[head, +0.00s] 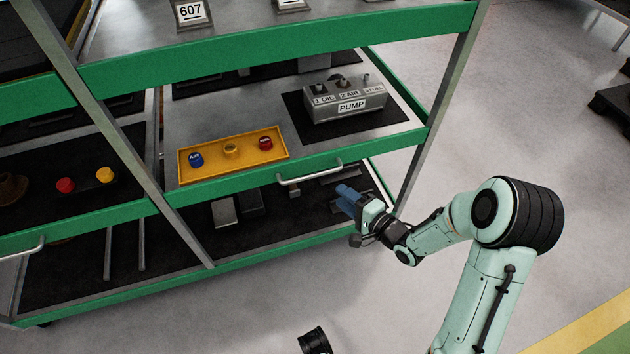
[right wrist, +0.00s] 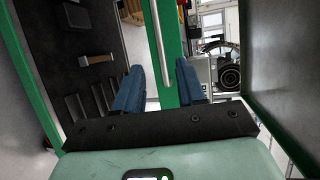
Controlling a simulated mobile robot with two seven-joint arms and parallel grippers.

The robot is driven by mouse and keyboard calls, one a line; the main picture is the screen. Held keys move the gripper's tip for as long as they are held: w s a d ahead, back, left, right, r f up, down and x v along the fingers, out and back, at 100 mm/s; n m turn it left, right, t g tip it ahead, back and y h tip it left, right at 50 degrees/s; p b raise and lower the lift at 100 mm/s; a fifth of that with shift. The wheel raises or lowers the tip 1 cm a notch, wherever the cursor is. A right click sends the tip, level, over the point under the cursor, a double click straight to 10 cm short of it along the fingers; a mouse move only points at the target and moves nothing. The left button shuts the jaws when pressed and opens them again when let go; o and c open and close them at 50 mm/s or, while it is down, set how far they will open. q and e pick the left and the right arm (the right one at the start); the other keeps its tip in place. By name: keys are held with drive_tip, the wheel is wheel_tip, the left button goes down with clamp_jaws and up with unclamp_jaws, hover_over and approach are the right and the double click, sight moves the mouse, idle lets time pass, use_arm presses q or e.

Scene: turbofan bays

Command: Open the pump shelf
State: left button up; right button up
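The pump shelf (head: 222,137) is the grey middle shelf of the green-framed rack, its green front edge in line with the posts. It carries a grey block labelled PUMP (head: 345,100) on a black mat. A pale bar handle (head: 310,175) is on its front edge; it also shows in the right wrist view (right wrist: 159,40). My right gripper (head: 347,196) is just below and right of the handle. Its blue fingers are apart (right wrist: 158,88), with the handle's near end and green edge seen between them; I cannot tell whether they touch. My left gripper is not in view.
A yellow tray (head: 233,164) with blue, yellow and red caps lies on the shelf. The neighbouring left bay has its own handle (head: 22,252) and more caps. A rack post (head: 437,115) stands right of the handle. Floor in front (head: 260,310) is mostly clear.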

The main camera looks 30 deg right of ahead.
sight(314, 177)
use_arm(q)
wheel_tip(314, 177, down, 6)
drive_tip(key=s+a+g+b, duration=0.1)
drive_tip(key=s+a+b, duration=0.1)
drive_tip(key=b, duration=0.1)
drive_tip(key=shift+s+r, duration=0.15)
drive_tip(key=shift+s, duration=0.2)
use_arm(e)
drive_tip(key=shift+x, duration=5.75)
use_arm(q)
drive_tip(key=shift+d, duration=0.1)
use_arm(e)
drive_tip(key=shift+s+a, duration=0.1)
drive_tip(key=shift+c, duration=0.3)
clamp_jaws()
